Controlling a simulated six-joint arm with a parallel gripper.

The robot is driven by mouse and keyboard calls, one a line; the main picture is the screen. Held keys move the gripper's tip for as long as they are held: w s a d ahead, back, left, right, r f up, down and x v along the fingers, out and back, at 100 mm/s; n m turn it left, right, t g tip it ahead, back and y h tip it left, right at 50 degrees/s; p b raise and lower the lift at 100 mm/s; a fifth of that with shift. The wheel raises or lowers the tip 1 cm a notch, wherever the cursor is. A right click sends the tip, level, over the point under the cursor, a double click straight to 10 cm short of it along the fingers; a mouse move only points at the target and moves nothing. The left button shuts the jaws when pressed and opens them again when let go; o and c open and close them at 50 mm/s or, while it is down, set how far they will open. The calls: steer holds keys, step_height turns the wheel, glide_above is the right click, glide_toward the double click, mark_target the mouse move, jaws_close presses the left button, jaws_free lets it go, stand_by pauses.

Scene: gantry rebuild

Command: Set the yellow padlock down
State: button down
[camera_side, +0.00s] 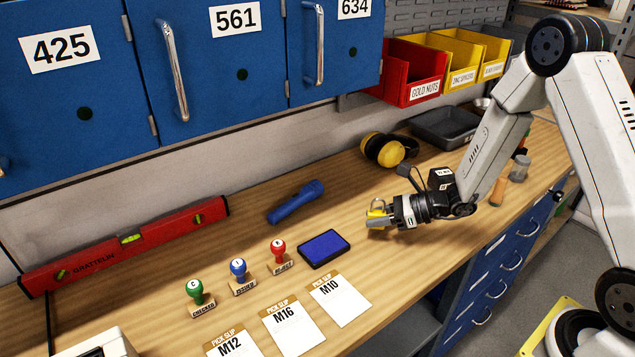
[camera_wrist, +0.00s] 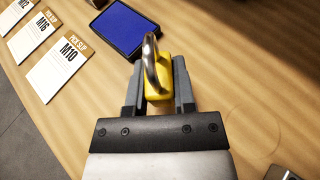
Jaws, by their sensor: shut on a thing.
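The yellow padlock (camera_side: 376,219) is between the fingers of my gripper (camera_side: 383,215), low over the wooden workbench (camera_side: 400,278). In the wrist view the padlock (camera_wrist: 158,82) shows its yellow body, with the silver shackle rising toward the camera. The two grey fingers of my gripper (camera_wrist: 158,92) press on its sides. I cannot tell whether the padlock touches the bench top.
A blue ink pad (camera_side: 324,248) lies left of the gripper, with pick slips (camera_side: 340,299) in front. Stamps (camera_side: 280,255), a blue flashlight (camera_side: 295,201) and yellow earmuffs (camera_side: 389,150) stand around. Bare wood lies in front of the gripper.

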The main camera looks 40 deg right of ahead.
steer(key=shift+f, duration=1.55)
steer(key=shift+f, duration=0.1)
steer(key=shift+c, duration=2.2)
jaws_free()
steer(key=shift+v, duration=6.1)
steer(key=shift+a, duration=0.1)
